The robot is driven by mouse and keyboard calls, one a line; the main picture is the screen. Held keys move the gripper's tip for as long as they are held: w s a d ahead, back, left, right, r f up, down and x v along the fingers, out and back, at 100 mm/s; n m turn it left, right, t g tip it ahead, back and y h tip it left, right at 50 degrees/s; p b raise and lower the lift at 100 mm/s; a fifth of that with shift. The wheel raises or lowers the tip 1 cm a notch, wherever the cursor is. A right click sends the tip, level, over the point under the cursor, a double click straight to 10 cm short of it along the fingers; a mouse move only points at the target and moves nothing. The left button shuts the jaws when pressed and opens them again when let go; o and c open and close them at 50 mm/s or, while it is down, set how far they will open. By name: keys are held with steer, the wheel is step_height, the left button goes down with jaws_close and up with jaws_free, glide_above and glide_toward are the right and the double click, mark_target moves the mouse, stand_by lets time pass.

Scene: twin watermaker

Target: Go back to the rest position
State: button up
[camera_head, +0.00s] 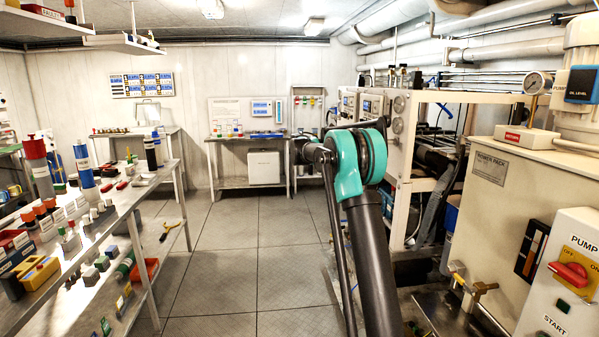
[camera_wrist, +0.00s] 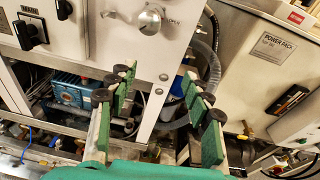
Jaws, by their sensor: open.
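My gripper (camera_wrist: 160,115) shows in the wrist view with its two green-padded fingers wide apart and nothing between them. It faces a white panel (camera_wrist: 125,30) with black knobs and a round metal fitting. In the head view my dark arm with a teal joint rises in front of the machinery on the right. The gripper itself is hidden in the head view.
The power pack cabinet (camera_head: 488,215) and a pump control box (camera_head: 565,275) stand close on the right. A white-framed machine rack (camera_head: 400,185) is behind my arm. A long bench (camera_head: 150,185) with many items lines the left. Open tiled floor (camera_head: 240,255) lies between.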

steer(key=s+a+f+m+t+y, duration=0.1)
steer(key=s+f+m+y, duration=0.3)
steer(key=s+f, duration=0.6)
steer(key=s+a+f+m+y, duration=0.1)
steer(key=s+f+m+y, duration=0.35)
steer(key=s+f, duration=0.6)
steer(key=s+a+f+m+y, duration=0.2)
steer(key=s+a+f+m, duration=0.1)
steer(key=s, duration=0.6)
steer(key=s+a+f+m+t+y, duration=0.1)
steer(key=s+a+f+m+y, duration=0.2)
steer(key=s+a+f, duration=0.3)
steer(key=s+a+f+m+t+y, duration=0.1)
steer(key=s+a+f+m+y, duration=0.2)
steer(key=s, duration=0.9)
step_height(320, 180, down, 3)
steer(key=shift+s+a+r+m, duration=0.15)
steer(key=shift+s+a+m, duration=0.2)
steer(key=shift+a+m, duration=0.45)
